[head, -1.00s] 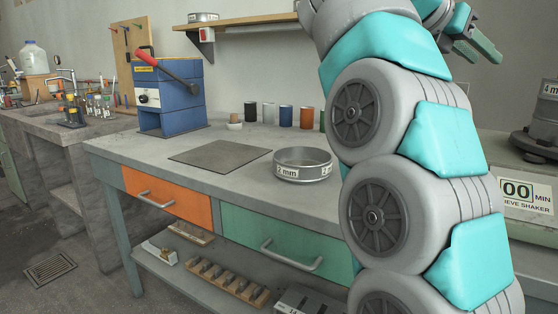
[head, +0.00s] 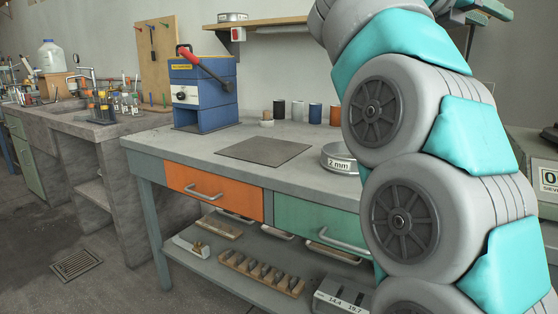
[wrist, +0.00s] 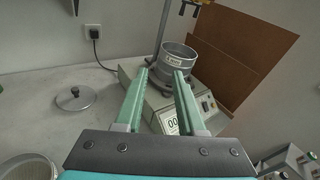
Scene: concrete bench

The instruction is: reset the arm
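My gripper (wrist: 161,73) shows in the wrist view with its two green fingers apart and nothing between them. Beyond the fingertips stands the sieve shaker (wrist: 158,112) with a metal sieve (wrist: 178,58) on top. In the head view my raised grey and teal arm fills the right side. Only a bit of my gripper shows there, at the top edge, and its fingertips cannot be made out.
The concrete bench (head: 190,149) holds a blue press (head: 203,97), a dark plate (head: 263,150), several small cups and a 2 mm sieve (head: 339,160), partly behind my arm. A wall shelf (head: 270,24) hangs above. In the wrist view a metal lid (wrist: 75,98) lies left of the shaker.

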